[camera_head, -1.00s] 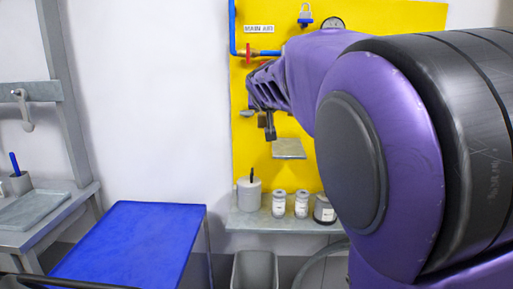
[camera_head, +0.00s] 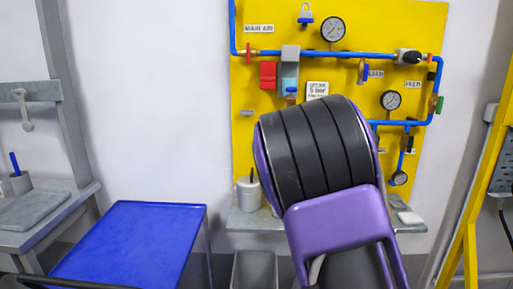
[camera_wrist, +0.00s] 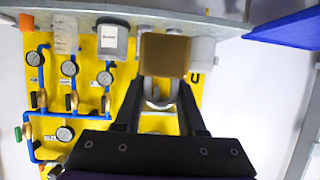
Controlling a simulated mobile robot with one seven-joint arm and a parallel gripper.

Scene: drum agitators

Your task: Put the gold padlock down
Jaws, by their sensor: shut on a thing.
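A gold-brown padlock (camera_wrist: 163,55) is in the wrist view, its block-shaped body beyond my fingertips and its pale shackle between them. My gripper (camera_wrist: 159,90) is shut on the shackle. In the head view my arm hides both the gripper and the gold padlock. The grey shelf (camera_head: 240,223) runs along the bottom of the yellow board; it also shows as a strip at the top of the wrist view (camera_wrist: 240,32). I cannot tell whether the padlock touches the shelf.
A grey pot (camera_head: 248,193) stands on the shelf's left. Jars (camera_wrist: 112,40) and a pale cylinder (camera_wrist: 203,50) flank the padlock in the wrist view. The yellow board (camera_head: 420,40) carries blue pipes, gauges and a blue padlock (camera_head: 305,15). A blue table (camera_head: 130,240) stands left, its top clear.

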